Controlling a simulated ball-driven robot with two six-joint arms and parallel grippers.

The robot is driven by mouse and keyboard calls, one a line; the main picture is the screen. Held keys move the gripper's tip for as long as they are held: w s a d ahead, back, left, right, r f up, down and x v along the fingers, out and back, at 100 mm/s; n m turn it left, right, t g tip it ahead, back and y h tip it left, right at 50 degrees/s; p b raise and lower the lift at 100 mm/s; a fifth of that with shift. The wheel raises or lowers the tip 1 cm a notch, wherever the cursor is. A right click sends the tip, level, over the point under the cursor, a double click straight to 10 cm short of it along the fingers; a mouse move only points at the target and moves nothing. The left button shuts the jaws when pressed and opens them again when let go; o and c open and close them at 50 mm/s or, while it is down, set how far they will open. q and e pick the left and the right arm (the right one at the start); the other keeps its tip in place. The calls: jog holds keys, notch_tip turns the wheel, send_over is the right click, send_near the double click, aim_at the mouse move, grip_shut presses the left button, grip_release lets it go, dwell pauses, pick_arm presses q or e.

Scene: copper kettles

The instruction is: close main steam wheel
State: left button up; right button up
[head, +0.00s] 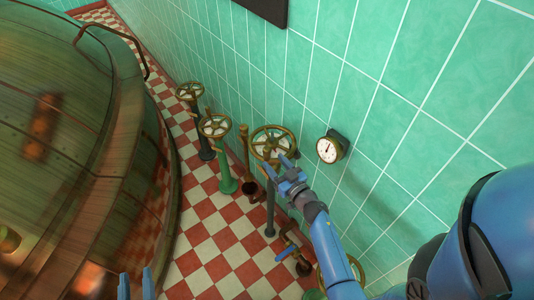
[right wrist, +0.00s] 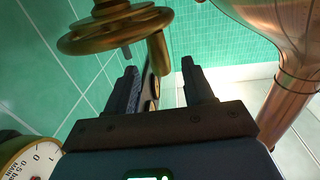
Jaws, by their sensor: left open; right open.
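A brass spoked handwheel (head: 272,142) stands on a dark post beside a wall gauge (head: 327,150). In the right wrist view the gauge (right wrist: 22,160) carries the word MAIN. My right gripper (head: 277,165) is open at the near side of this wheel. In the right wrist view a brass wheel (right wrist: 110,32) shows above and left of my two dark fingers (right wrist: 160,85). My left gripper (head: 136,286) is open and empty at the bottom edge of the head view, well away from the wheels.
Two more handwheels stand farther along the wall, one on a green post (head: 215,126) and one on a dark post (head: 190,91). A blue-handled valve (head: 287,252) sits low, nearer me. A large copper kettle (head: 70,140) fills the left. Checkered floor (head: 215,245) lies between.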

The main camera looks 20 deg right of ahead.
aim_at(269, 156)
jog(key=x, duration=0.4)
jog(key=shift+w+f, duration=0.1)
jog(key=shift+b+x, duration=0.35)
jog(key=shift+x, duration=0.4)
jog(key=shift+c, duration=0.4)
grip_shut()
